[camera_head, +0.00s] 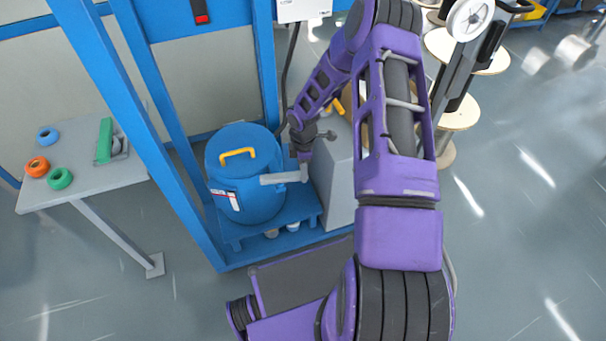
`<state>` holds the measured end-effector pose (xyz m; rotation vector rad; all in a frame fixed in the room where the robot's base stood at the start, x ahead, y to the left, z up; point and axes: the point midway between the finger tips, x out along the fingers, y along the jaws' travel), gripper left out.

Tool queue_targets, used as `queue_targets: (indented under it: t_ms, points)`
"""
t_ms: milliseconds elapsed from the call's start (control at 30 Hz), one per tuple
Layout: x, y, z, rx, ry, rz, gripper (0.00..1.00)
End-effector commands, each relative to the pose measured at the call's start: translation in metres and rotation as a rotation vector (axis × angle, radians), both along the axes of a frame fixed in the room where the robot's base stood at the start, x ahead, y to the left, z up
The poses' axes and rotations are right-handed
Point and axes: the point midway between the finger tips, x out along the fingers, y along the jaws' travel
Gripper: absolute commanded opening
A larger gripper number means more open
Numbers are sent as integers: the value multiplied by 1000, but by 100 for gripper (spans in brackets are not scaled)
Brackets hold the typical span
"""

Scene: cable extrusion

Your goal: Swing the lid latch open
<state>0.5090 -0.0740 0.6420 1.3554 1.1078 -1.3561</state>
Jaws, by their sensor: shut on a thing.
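A blue drum (245,190) with a round blue lid (228,143) stands upright left of centre, and a yellow handle (238,154) arches over the lid. My purple arm comes down from the upper right, and my gripper (272,179) is at the drum's right side, just below the lid rim. It is shut at the place of the lid latch. The latch is too small and too hidden by the gripper to make out, so I cannot tell how far it is swung.
The drum stands on a blue platform (278,218) inside a blue frame (172,130). A grey housing (336,185) is close on the right of my gripper. A table (90,190) with tape rolls stands at left.

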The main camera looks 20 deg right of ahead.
Motion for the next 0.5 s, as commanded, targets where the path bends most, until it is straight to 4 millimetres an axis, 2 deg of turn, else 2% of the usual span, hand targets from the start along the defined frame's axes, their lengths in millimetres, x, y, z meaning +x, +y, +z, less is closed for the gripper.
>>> queue_targets:
  t_ms: [233,500]
  points:
    - [11,-2,0,0,-2,137,0]
    - [16,-2,0,1,-2,206,0]
